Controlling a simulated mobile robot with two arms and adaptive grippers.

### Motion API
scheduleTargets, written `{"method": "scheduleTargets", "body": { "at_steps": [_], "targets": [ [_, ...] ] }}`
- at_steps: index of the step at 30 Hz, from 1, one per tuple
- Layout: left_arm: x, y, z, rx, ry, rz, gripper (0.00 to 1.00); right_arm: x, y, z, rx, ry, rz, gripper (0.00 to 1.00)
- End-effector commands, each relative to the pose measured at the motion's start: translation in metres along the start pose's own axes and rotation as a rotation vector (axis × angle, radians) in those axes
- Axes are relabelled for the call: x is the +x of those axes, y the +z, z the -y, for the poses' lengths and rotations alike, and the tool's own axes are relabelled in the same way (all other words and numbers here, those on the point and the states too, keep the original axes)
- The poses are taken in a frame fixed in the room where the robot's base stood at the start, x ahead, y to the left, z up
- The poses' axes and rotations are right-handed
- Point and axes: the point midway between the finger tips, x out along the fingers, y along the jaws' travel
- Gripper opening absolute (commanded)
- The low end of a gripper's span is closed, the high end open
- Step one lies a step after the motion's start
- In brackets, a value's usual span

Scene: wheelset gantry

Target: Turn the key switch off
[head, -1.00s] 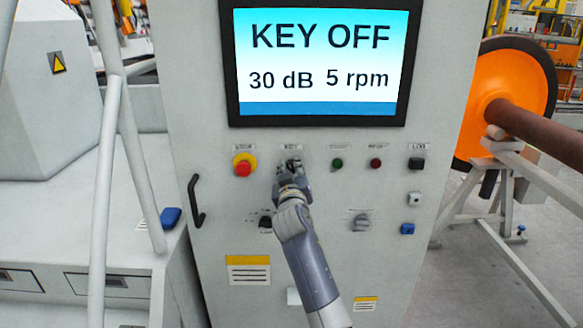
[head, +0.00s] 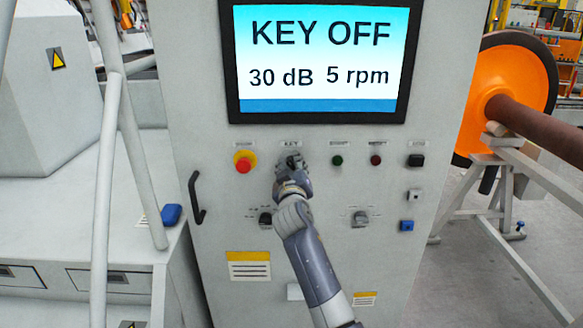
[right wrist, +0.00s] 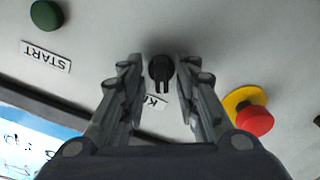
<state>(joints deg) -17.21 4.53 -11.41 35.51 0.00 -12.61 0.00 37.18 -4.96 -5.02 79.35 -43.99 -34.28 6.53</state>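The key switch (right wrist: 160,73) is a small black knob on the grey panel, seen in the right wrist view between my fingertips. Its label is partly hidden by a finger. My right gripper (right wrist: 159,70) is open, with a finger on each side of the knob and a small gap visible. In the head view my right gripper (head: 291,163) is in front of the switch and hides most of it, below the KEY label. The screen (head: 320,60) reads "KEY OFF", "30 dB" and "5 rpm". My left gripper is not in view.
A red emergency button (head: 243,165) is left of the switch. Green (head: 337,160) and red (head: 376,160) buttons and a black button (head: 416,160) are to its right. Two knobs sit lower, one black (head: 265,219). A black handle (head: 196,198) is at the panel's left edge.

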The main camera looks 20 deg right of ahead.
Motion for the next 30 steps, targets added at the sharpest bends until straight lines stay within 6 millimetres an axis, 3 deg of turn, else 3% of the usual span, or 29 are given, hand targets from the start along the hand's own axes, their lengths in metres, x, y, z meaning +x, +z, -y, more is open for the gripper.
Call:
{"method": "scheduleTargets", "body": {
  "at_steps": [9, 14, 30],
  "targets": [
    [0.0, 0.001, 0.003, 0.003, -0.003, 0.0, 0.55, -0.001, 0.002, 0.001, 0.001, -0.002, 0.003, 0.32],
    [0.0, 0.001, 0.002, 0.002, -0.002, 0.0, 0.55, -0.012, 0.002, 0.002, 0.002, -0.002, 0.002, 0.32],
    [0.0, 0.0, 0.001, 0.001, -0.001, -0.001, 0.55, -0.102, 0.002, 0.002, 0.002, -0.003, 0.003, 0.32]
  ]
}}
